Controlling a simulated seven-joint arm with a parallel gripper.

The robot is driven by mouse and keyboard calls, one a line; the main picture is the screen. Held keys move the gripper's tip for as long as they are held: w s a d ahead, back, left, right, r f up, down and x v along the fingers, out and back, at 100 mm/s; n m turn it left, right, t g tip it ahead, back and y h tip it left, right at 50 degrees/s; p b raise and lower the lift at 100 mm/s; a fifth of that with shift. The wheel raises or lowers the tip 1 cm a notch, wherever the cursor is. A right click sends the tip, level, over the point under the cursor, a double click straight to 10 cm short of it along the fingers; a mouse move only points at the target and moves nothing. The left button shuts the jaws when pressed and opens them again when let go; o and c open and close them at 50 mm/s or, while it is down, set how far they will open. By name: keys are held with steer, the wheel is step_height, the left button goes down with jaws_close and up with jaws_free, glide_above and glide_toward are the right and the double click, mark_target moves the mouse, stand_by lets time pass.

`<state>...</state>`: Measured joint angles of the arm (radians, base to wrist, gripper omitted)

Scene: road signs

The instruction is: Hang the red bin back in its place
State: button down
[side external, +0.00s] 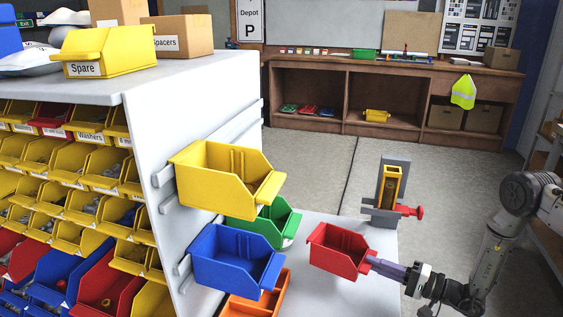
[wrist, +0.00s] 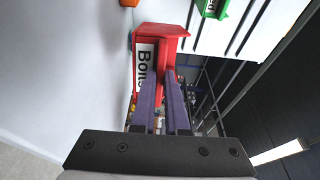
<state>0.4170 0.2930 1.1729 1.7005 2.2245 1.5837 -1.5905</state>
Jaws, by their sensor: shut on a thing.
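The red bin (side external: 338,252) is at the end of my gripper (side external: 373,263), over the white table top. It also shows in the wrist view (wrist: 163,32), with a white label reading "Bolt", partly cut off. My gripper's purple fingers (wrist: 162,82) are shut on the near wall of the bin. I cannot tell whether the bin touches the table. The white panel with rails (side external: 252,113) is left of the bin. A yellow bin (side external: 212,180) and a blue bin (side external: 232,258) hang on it, with a green bin (side external: 268,225) behind.
An orange bin (side external: 262,302) sits low beside the blue bin. A grey stand with a yellow holder and red knob (side external: 412,211) stands behind the red bin. A yellow "Spare" bin (side external: 105,52) is on top of the cabinet. The table (side external: 345,290) around the red bin is mostly clear.

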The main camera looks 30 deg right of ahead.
stand_by(0.6)
steer(key=w+d+r+n+g+y, duration=0.1)
steer(key=d+r, duration=0.2)
steer(key=r, duration=0.8)
steer(key=w+d+r+n+g+y, duration=0.1)
steer(key=d+r+y, duration=0.15)
steer(key=r, duration=0.85)
steer(key=w+d+r+n+g, duration=0.1)
steer(key=d+r, duration=0.2)
steer(key=r, duration=0.8)
steer(key=x, duration=2.1)
steer(key=shift+w+a+r, duration=0.2)
steer(key=shift+a+r, duration=0.1)
steer(key=shift+r, duration=0.05)
steer(key=shift+f, duration=1)
steer(key=c, duration=0.8)
jaws_free()
steer(key=shift+c, duration=0.2)
